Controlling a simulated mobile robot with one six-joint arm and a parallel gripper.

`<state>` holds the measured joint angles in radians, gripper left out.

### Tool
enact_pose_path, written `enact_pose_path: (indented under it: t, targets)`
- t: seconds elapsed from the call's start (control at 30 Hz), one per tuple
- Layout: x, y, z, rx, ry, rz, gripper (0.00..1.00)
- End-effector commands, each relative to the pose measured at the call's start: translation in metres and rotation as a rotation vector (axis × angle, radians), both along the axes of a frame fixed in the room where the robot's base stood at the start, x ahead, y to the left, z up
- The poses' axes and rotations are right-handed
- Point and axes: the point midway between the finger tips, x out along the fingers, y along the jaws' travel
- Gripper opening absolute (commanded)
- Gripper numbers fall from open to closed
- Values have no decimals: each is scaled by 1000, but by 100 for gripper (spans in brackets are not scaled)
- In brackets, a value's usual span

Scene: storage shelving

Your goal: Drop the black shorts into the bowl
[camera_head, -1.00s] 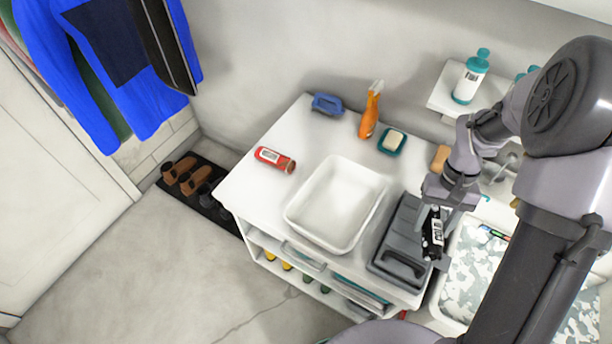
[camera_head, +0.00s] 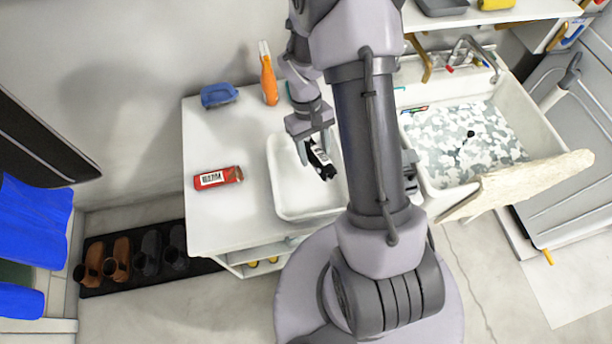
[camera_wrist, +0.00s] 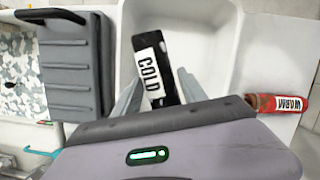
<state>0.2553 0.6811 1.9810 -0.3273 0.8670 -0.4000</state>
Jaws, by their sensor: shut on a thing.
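My gripper (camera_head: 317,150) is shut on a black object (camera_head: 322,165) with a white label. In the wrist view (camera_wrist: 155,70) the label reads COLD, and it looks like a stiff tube or pack, not clearly like shorts. The bowl is a white rectangular basin (camera_head: 295,208) on the white cabinet. My gripper and the black object are over the basin's right part in the head view. The basin (camera_wrist: 205,35) also lies behind the black object in the wrist view. I cannot tell the height between them. My arm hides the basin's right side.
A red tube (camera_head: 218,178) labelled WARM lies left of the basin. A sink (camera_head: 530,110) with camouflage cloth is at right. A grey case (camera_wrist: 72,65) lies beside the basin. Shoes on a mat are at lower left.

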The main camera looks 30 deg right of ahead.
Motion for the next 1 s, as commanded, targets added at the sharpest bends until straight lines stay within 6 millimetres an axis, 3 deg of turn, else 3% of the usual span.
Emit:
enact_pose_path:
  t: [0.03, 0.13, 0.4, 0.43, 0.53, 0.87, 1.0]
  targets:
    - [0, 0, -16, 0, 1, 0, 0]
    - [0, 0, -29, 0, 1, 0, 0]
    - [0, 0, -29, 0, 0, 0, 0]
    - [0, 0, -29, 0, 0, 0, 53]
    - [0, 0, -28, 0, 0, 0, 73]
    - [1, 0, -26, 0, -1, 0, 75]
    - [9, 0, 3, -1, -5, 1, 75]
